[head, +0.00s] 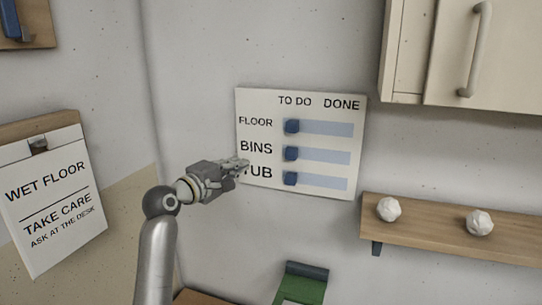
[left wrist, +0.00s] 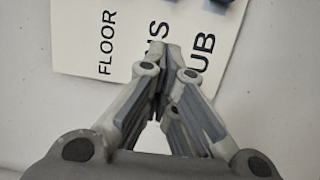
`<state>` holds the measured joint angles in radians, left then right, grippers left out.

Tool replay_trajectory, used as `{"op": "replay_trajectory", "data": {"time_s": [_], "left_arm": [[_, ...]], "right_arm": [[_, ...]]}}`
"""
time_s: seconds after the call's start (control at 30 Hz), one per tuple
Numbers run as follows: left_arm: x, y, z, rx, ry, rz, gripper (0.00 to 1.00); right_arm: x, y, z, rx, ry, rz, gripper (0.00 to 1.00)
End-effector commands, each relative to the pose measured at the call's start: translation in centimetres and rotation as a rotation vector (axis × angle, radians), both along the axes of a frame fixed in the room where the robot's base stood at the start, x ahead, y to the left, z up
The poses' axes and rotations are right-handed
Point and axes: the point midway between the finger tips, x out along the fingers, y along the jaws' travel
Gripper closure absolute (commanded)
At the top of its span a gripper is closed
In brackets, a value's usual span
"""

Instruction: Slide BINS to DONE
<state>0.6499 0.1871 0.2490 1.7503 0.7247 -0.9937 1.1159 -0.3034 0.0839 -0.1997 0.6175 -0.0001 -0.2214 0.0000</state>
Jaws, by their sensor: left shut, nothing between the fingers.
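The white board (head: 262,101) hangs on the wall with rows FLOOR, BINS and TUB and the headings TO DO and DONE. The BINS slider (head: 292,153) is a blue block at the left end of its pale blue track (head: 330,157), under TO DO. My left gripper (head: 244,164) is shut and empty in front of the board's left edge, left of the BINS slider and covering the start of the word TUB. In the left wrist view its closed fingers (left wrist: 164,62) overlap the board (left wrist: 82,45) and hide part of the word BINS. My right gripper is not in view.
The FLOOR slider (head: 291,126) and TUB slider (head: 290,178) also sit at the left ends of their tracks. A wooden shelf (head: 440,222) with two white faceted balls is at lower right, below a cabinet (head: 450,60). A WET FLOOR sign (head: 52,200) hangs at left.

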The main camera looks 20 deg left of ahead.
Motion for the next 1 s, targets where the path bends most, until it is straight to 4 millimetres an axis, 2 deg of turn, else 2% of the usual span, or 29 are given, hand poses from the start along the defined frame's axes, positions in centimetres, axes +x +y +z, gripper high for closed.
{"op": "replay_trajectory", "data": {"time_s": [0.6, 0.8, 1.0], "left_arm": [[9.0, -2.7, 0.2, 0.0, 0.002, -0.002, 1.0], [8.8, -5.6, 0.3, 0.0, 0.001, -0.002, 1.0], [8.8, -6.6, 0.0, 0.001, 0.001, -0.001, 1.0]], "right_arm": [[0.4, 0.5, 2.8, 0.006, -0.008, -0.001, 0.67], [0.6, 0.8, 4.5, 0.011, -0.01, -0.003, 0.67], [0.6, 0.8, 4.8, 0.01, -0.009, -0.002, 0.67]]}}
